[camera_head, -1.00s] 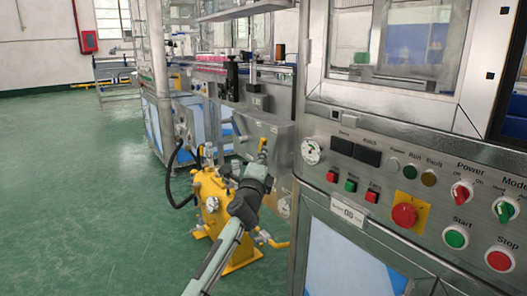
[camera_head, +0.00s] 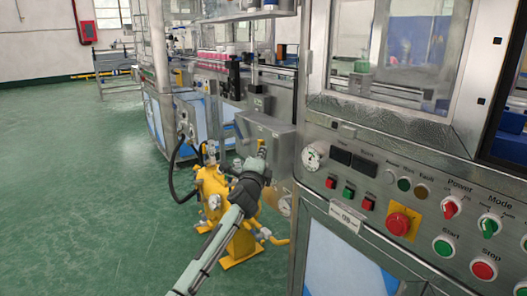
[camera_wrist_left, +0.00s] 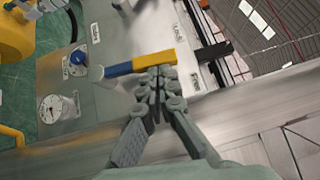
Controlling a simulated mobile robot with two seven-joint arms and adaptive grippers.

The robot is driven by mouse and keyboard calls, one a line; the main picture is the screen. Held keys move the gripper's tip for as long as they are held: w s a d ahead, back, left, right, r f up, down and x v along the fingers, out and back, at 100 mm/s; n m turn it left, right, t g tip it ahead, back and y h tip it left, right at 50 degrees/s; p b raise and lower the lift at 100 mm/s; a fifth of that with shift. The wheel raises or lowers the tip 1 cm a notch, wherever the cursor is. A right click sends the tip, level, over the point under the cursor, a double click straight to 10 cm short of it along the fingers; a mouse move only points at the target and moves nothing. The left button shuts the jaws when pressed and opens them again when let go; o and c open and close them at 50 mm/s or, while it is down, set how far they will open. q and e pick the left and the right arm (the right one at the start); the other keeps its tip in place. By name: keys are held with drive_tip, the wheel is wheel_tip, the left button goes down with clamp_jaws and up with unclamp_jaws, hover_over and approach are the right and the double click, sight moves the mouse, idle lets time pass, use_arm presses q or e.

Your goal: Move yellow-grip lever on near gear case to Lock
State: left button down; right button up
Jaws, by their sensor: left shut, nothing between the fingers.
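The lever has a yellow grip (camera_wrist_left: 154,61) and a blue section, and lies across the steel face of the near gear case (camera_wrist_left: 112,30) in the left wrist view. In the head view the gear case (camera_head: 268,133) is the steel box beyond my arm. My left gripper (camera_wrist_left: 160,78) is shut and empty, its fingertips right at the lower edge of the yellow grip. Whether they touch it I cannot tell. In the head view my left gripper (camera_head: 261,157) is small against the case, and partly covers it.
A control panel with a red emergency button (camera_head: 398,224) stands to the right. The left wrist view shows a blue knob (camera_wrist_left: 77,58) and a gauge (camera_wrist_left: 53,109). Green floor (camera_head: 80,190) is clear at left.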

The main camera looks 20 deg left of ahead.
use_arm(q)
drive_tip(key=shift+w+a+r+p, duration=0.45)
drive_tip(key=shift+w+a, duration=0.2)
drive_tip(key=shift+a, duration=0.2)
drive_tip(key=shift+w+a+r+b, duration=0.1)
drive_tip(key=shift+w+a+b, duration=0.4)
drive_tip(key=shift+w+a, duration=0.6)
use_arm(e)
drive_tip(key=shift+f, duration=0.35)
use_arm(q)
drive_tip(key=shift+s+a, duration=0.1)
drive_tip(key=shift+s, duration=0.05)
drive_tip(key=shift+r, duration=0.1)
use_arm(e)
drive_tip(key=shift+r, duration=0.1)
